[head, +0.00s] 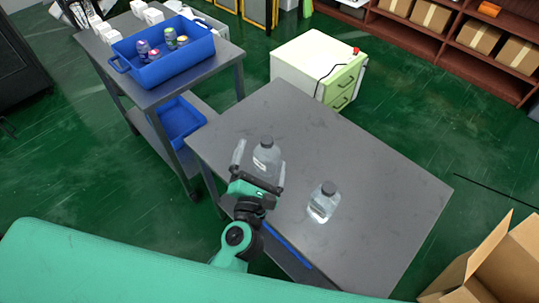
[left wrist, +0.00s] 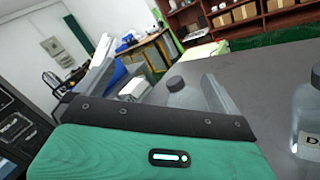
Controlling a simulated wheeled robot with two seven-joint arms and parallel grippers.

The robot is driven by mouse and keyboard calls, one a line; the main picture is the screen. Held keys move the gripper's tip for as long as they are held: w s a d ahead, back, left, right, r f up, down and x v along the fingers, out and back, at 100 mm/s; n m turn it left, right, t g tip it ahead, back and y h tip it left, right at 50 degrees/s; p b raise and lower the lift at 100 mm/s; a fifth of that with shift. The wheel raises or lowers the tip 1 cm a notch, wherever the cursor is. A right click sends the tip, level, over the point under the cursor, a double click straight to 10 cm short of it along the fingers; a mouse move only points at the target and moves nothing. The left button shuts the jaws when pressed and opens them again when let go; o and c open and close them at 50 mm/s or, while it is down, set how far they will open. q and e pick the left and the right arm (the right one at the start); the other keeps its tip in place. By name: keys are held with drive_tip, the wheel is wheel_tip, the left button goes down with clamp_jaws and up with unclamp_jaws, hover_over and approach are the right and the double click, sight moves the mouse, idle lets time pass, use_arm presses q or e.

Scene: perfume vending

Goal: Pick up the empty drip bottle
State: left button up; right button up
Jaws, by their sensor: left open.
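Two clear bottles with dark grey caps stand upright on the grey table. One bottle (head: 266,157) is near the table's middle; the other bottle (head: 323,203) stands to its right, with a pale label. My left gripper (head: 260,163) is open, with a finger on each side of the first bottle; I cannot tell whether they touch it. In the left wrist view this bottle (left wrist: 178,96) shows between the fingers, its lower part hidden by the gripper. The second bottle (left wrist: 306,118) is cut off at the right edge, its label starting with "D". My right gripper is not in view.
The grey table (head: 385,195) is clear to the right and behind the bottles. A second table at upper left holds a blue bin (head: 150,72) with several small bottles and white boxes. A white-green drawer cabinet (head: 315,65) stands behind; an open cardboard box (head: 500,265) is at lower right.

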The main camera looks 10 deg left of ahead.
sight(267, 158)
use_arm(q)
wheel_tip(267, 158, down, 7)
drive_tip(key=d+n+g+y, duration=0.1)
drive_tip(key=n+g+y, duration=0.1)
drive_tip(key=n+g, duration=0.6)
drive_tip(key=w+f, duration=0.1)
drive_tip(key=w, duration=0.1)
drive_tip(key=w+a+f+n+t, duration=0.1)
drive_tip(key=w, duration=0.1)
drive_tip(key=w+f+t, duration=0.1)
drive_tip(key=w, duration=0.2)
drive_tip(key=shift+a+n+p, duration=0.25)
drive_tip(key=shift+n+p, duration=0.15)
drive_tip(key=p+x, duration=0.1)
drive_tip(key=x, duration=0.3)
drive_tip(key=shift+w+d+f, duration=0.1)
drive_tip(key=shift+w+d, duration=0.05)
drive_tip(key=shift+w, duration=0.15)
drive_tip(key=shift+w+f, duration=0.2)
drive_tip(key=shift+w, duration=0.1)
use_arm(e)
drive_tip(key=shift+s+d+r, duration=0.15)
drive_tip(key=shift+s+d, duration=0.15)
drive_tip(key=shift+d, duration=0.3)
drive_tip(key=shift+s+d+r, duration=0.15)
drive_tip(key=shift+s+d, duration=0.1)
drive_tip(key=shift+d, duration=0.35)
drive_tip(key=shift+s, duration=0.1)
